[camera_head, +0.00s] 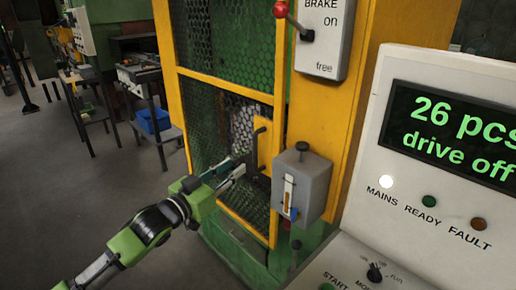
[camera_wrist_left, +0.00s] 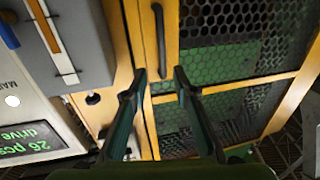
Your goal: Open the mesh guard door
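The mesh guard door (camera_head: 223,88) is a yellow frame with dark mesh panels, and it looks shut. Its dark bar handle (camera_head: 255,148) sits on a yellow plate at the door's right edge. My left gripper (camera_head: 240,167) is just in front of the door, close to the handle. In the left wrist view the handle (camera_wrist_left: 160,38) runs down toward the gap between the two fingertips (camera_wrist_left: 160,76). The fingers are apart, with no visible grip on the handle; whether they touch it I cannot tell. My right gripper is not in view.
A grey box (camera_head: 302,185) with a small lever stands just right of the handle. A brake panel (camera_head: 322,38) with a red-knobbed lever is above. The control console (camera_head: 440,150) fills the right. Open floor (camera_head: 60,190) lies left, with work tables and a blue bin (camera_head: 153,120) behind.

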